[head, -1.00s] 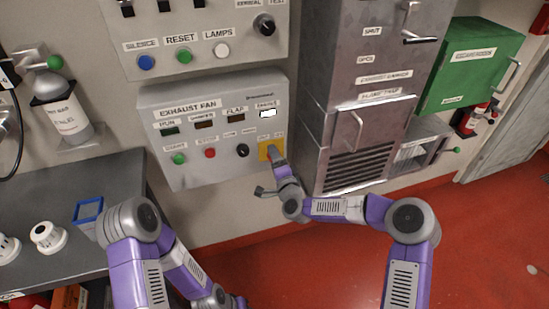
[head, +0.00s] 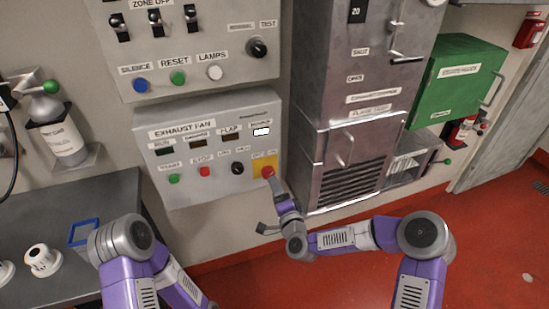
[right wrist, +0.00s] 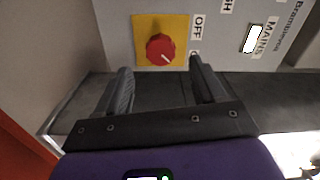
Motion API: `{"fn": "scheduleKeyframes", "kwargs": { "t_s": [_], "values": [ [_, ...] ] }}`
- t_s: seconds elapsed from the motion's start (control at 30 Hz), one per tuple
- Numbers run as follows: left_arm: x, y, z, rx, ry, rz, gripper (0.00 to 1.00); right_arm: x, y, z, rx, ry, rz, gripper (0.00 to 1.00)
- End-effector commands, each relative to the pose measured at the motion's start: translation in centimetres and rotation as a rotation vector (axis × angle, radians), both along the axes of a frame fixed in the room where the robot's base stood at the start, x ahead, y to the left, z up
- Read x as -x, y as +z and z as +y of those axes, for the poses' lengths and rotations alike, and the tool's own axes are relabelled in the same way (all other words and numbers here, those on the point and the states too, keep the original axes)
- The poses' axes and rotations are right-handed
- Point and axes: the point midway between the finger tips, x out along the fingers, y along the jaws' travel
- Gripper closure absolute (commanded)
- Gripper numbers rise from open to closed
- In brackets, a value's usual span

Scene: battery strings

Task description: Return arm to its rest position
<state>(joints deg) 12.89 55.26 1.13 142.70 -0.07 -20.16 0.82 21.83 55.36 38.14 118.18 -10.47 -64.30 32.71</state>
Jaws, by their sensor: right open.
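My right arm reaches in from the lower right of the head view. Its gripper (head: 279,190) is just below and in front of the red rotary knob (head: 267,172) on its yellow plate (head: 258,162). In the right wrist view the gripper (right wrist: 160,66) is open and empty, its fingers pointing toward the panel. There the red knob (right wrist: 160,49) shows beyond and between the fingertips, apart from them, beside an OFF label. My left arm (head: 128,245) is at the lower left; its gripper is out of frame.
The knob is on the exhaust fan panel (head: 210,185), with a lit white MAINS window (head: 262,132). A metal cabinet (head: 345,165) stands right of it. A dark bench (head: 45,212) at left holds a blue frame (head: 82,232) and white fittings. Red floor is clear at right.

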Motion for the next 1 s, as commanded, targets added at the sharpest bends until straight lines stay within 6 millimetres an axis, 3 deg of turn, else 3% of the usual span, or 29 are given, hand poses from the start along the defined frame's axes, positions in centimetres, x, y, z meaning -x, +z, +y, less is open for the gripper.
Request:
{"fn": "scheduleKeyframes", "kwargs": {
  "t_s": [0.17,0.27,0.37,0.5,0.6,0.7,0.8,0.9,1.0],
  "values": [
    [0.0,0.2,0.0,0.000,0.000,0.000,0.57,0.3,-0.6,0.2,0.022,0.013,0.019,0.31],
    [0.0,1.1,0.0,0.000,0.000,0.000,0.57,1.9,-3.2,0.7,0.111,0.067,0.099,0.31],
    [0.0,2.5,0.0,0.000,0.000,0.000,0.57,5.4,-7.8,0.9,0.267,0.170,0.245,0.31],
    [0.0,4.6,0.0,0.000,0.000,0.000,0.57,13.4,-14.7,-0.5,0.507,0.369,0.498,0.31],
    [0.0,5.9,0.0,0.000,0.000,0.000,0.57,19.7,-18.0,-2.6,0.636,0.514,0.667,0.31],
    [0.0,6.8,0.0,0.000,0.000,0.000,0.57,25.4,-19.6,-4.6,0.718,0.638,0.809,0.31],
    [0.0,7.4,0.0,0.000,0.000,0.000,0.57,29.6,-20.2,-6.1,0.763,0.732,0.910,0.31],
    [0.0,7.7,0.0,0.000,0.000,0.000,0.57,32.0,-20.4,-7.1,0.782,0.787,0.969,0.31],
    [0.0,7.8,0.0,0.000,0.000,0.000,0.57,33.0,-20.5,-7.5,0.789,0.810,0.992,0.31]
  ]
}}
